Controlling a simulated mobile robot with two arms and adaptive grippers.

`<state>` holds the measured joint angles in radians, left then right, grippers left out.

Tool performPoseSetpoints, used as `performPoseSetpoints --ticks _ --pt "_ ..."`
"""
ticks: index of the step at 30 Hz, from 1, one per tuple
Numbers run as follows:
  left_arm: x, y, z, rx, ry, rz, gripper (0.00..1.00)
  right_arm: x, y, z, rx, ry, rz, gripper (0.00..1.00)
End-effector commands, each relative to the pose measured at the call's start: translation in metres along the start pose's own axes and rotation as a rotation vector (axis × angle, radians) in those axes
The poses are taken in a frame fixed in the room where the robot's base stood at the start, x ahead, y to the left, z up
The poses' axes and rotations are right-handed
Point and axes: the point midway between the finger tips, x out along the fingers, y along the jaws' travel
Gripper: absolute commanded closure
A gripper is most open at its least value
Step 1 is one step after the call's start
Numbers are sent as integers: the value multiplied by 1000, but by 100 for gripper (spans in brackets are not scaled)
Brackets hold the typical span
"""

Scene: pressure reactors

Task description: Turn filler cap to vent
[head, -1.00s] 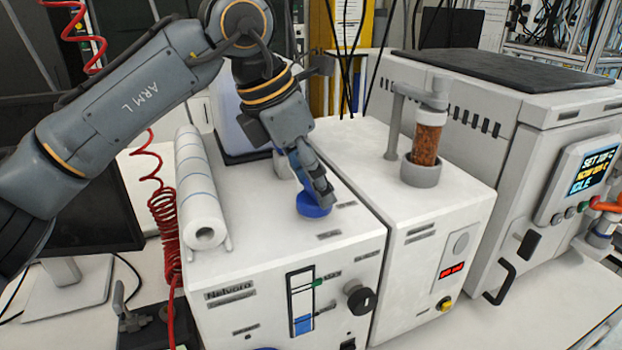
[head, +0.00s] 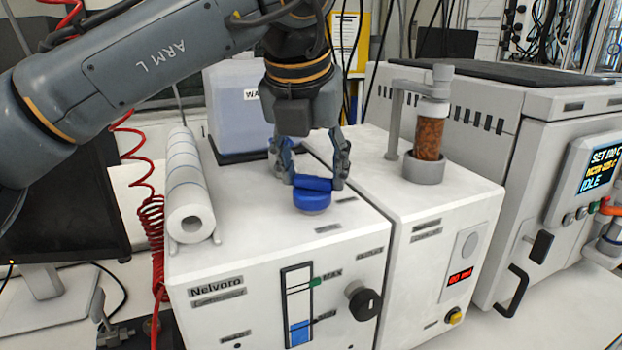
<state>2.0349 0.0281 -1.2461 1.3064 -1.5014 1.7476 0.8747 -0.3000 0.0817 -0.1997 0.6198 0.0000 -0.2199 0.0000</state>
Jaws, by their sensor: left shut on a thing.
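The blue filler cap (head: 312,200) sits on the white top of the Nelvoro unit (head: 245,240), with a raised bar across it. My left gripper (head: 312,183) points down over the cap, one finger on each side of the bar, and is shut on it. The level window (head: 298,305) on the unit's front shows blue low down, under a green MAX mark. Any vent marking by the cap is too small to read. My right gripper is not in view.
A paper roll (head: 190,195) lies left of the cap. A white unit with a column of brown granules (head: 428,138) stands to the right, beside a larger cabinet with a screen (head: 598,168). A bluish container (head: 238,100) stands behind. Red coiled hose (head: 152,225) hangs at left.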

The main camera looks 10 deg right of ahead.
Motion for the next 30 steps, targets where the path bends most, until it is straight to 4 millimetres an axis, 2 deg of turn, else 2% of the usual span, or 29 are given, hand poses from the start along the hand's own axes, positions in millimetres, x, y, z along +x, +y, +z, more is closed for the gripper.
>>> performPoseSetpoints --ticks 6,15,30 --pt "0 -2 1 -191 -3 81 79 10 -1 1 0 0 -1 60" --pt "0 -3 2 -424 -2 176 79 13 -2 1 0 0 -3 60" --pt "0 -3 3 -616 -2 253 79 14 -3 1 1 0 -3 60"
